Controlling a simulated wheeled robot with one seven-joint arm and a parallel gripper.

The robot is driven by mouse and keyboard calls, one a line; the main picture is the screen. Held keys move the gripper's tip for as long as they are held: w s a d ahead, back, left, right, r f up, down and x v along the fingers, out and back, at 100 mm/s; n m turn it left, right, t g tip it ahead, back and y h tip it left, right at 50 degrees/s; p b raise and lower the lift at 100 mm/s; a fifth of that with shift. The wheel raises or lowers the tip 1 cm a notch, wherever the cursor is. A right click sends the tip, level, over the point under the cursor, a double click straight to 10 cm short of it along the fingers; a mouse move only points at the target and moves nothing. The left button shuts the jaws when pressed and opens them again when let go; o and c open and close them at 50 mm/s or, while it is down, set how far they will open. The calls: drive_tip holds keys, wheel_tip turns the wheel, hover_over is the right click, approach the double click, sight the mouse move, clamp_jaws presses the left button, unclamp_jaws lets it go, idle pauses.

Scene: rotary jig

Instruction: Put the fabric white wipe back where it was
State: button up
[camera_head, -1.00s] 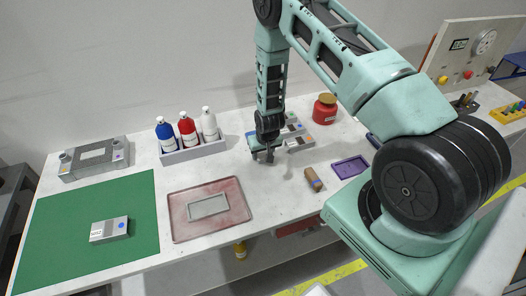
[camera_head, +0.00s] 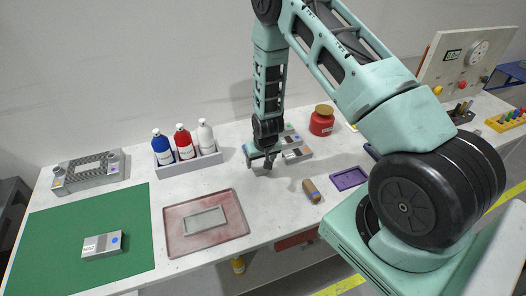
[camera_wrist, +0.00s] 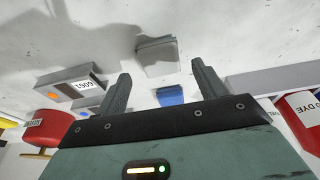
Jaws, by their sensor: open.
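My gripper (camera_head: 262,165) hangs fingers-down over the white bench, just left of a group of small labelled blocks. In the wrist view its two fingers (camera_wrist: 160,74) are spread with nothing between them. A small pale pad with a whitish top and grey edge (camera_wrist: 158,56) lies on the bench beyond the fingertips, in line with the gap; it may be the white fabric wipe, but I cannot tell for sure. A blue piece (camera_wrist: 170,95) lies close by it, partly hidden by my gripper. In the head view my gripper covers most of this spot.
A grey block marked 6001 (camera_wrist: 70,84) lies beside the gripper. A grey rack (camera_head: 190,164) holds blue, red and white bottles to the left. A red jar (camera_head: 321,123), a brown roll (camera_head: 311,191) and a purple tray (camera_head: 348,179) stand right. A reddish tray (camera_head: 180,240) lies front left.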

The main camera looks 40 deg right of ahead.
drive_tip(key=d+b+v, duration=0.1)
drive_tip(key=b+v, duration=0.2)
drive_tip(key=v, duration=0.5)
drive_tip(key=s+a+r+n+g+y, duration=0.15)
drive_tip(key=s+a+r, duration=0.35)
drive_tip(key=a, duration=0.5)
drive_tip(key=s+a+r+n+y, duration=0.1)
drive_tip(key=s+a+r+n, duration=0.2)
drive_tip(key=a+r, duration=0.55)
drive_tip(key=s+a+r+n, duration=0.3)
drive_tip(key=s+a, duration=0.1)
drive_tip(key=s, duration=0.5)
drive_tip(key=s+a+r+n+g+h, duration=0.1)
drive_tip(key=s+a+r+n, duration=0.2)
drive_tip(key=s, duration=0.7)
drive_tip(key=shift+s+a+r, duration=0.2)
drive_tip(key=shift+a+r, duration=0.25)
drive_tip(key=shift+r, duration=0.4)
drive_tip(key=shift+n+g, duration=0.25)
wheel_tip(320, 180, down, 7)
drive_tip(key=b, duration=0.7)
drive_tip(key=shift+f, duration=0.1)
